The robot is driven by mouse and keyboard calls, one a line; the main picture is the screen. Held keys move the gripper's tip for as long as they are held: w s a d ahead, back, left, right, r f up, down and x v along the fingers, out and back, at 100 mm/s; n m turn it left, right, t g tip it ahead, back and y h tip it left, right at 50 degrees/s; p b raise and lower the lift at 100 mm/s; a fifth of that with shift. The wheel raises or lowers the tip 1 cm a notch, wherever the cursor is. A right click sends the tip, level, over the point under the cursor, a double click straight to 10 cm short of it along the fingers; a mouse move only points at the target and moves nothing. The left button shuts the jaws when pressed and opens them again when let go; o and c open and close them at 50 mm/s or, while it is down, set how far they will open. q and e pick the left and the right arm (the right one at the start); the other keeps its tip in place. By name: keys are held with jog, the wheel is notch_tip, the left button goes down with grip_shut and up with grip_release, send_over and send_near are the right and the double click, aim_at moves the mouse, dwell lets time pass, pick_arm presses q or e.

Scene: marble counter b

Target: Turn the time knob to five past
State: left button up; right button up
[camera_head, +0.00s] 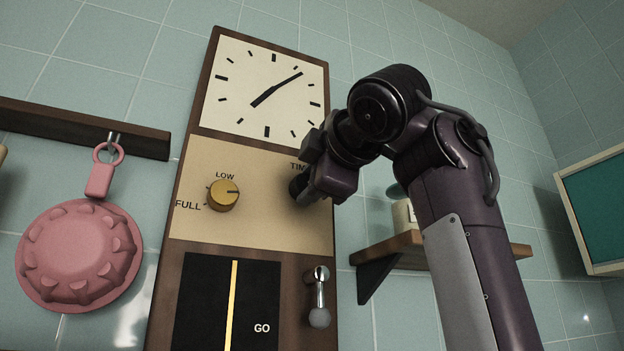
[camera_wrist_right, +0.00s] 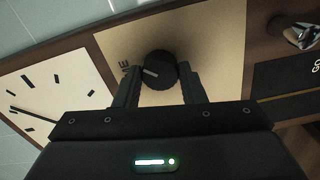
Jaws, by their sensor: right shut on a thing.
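The time knob (camera_wrist_right: 158,70) is a round black dial on the cream panel in the right wrist view. Its white pointer mark faces left, toward the partly hidden lettering. My right gripper (camera_wrist_right: 160,86) is shut on it, one finger at each side. In the head view my right gripper (camera_head: 303,184) covers most of the knob and part of the "TIME" label. The clock face (camera_head: 240,75) above has one black hand pointing to the upper right and a shorter one to the lower left. My left gripper is out of view.
A yellow knob (camera_head: 223,195) marked LOW and FULL sits left on the panel. Below are a black GO panel (camera_head: 205,300) and a metal lever (camera_head: 319,300). A pink mould (camera_head: 80,255) hangs at left. A wooden shelf (camera_head: 400,246) stands behind my right arm.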

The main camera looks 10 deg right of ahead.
jog(key=shift+n, duration=0.8)
jog(key=o, duration=0.8)
jog(key=shift+c, duration=0.2)
jog(key=shift+o, duration=1.2)
jog(key=shift+w, duration=0.15)
jog(key=s+d+b, duration=0.1)
jog(key=s+b, duration=0.3)
jog(key=s, duration=0.3)
jog(key=shift+s+d, duration=0.3)
jog(key=shift+s, duration=0.05)
